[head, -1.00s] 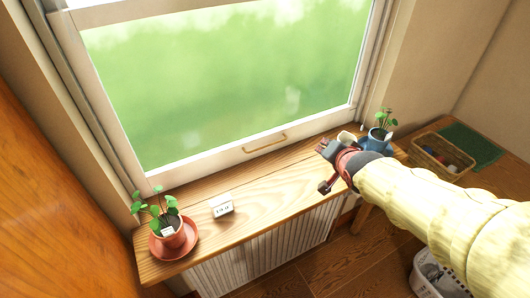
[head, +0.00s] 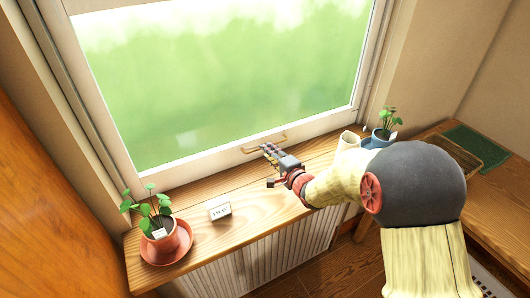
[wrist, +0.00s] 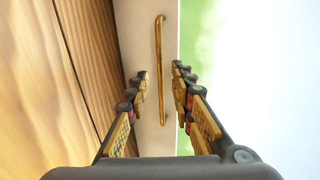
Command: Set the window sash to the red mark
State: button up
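The white window sash (head: 205,161) sits low, its bottom rail close above the wooden sill. A brass bar handle (head: 279,137) is fixed to the middle of this rail. My gripper (head: 266,166) is just in front of the handle, above the sill. In the wrist view my gripper (wrist: 160,72) is open, and the handle (wrist: 159,45) shows upright between its two fingers, with gaps on both sides. I cannot tell whether the fingertips reach past the bar. No red mark can be made out in either view.
On the sill (head: 260,207) stand a potted plant on a terracotta saucer (head: 183,246), a small white date block (head: 220,212), a white cup (head: 348,141) and a blue-potted plant (head: 381,137). A basket (head: 462,150) lies on the right-hand table. The sill between block and gripper is clear.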

jog(key=shift+b+x, duration=0.35)
jog(key=shift+x, duration=1.15)
jog(key=shift+c, duration=0.7)
jog(key=c, duration=0.4)
grip_shut()
